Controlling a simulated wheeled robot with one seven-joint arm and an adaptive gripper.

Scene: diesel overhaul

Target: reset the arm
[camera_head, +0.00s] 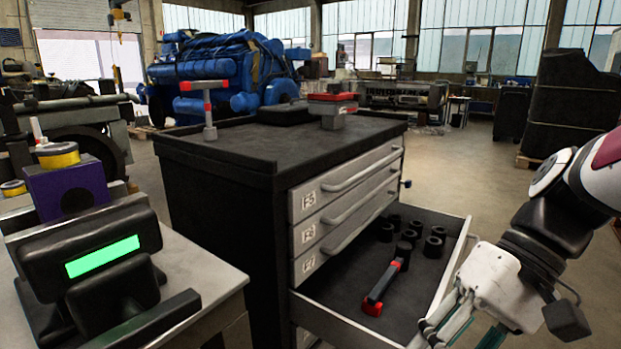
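My arm reaches in from the right edge of the head view. My gripper (447,328) is at its end, low in the picture, in front of the near right corner of an open drawer (345,318). Its fingers are partly cut off by the bottom edge. I cannot tell how far apart they are, and no held object shows. In the drawer lie a black and red tool (383,283) and several black sockets (433,247).
The black cabinet (225,215) has shut drawers above the open one. A red-handled T-shaped tool (208,108) and a red and grey item (333,108) stand on top. At left, a bench holds a device with a green display (103,257). Open floor lies behind the drawer.

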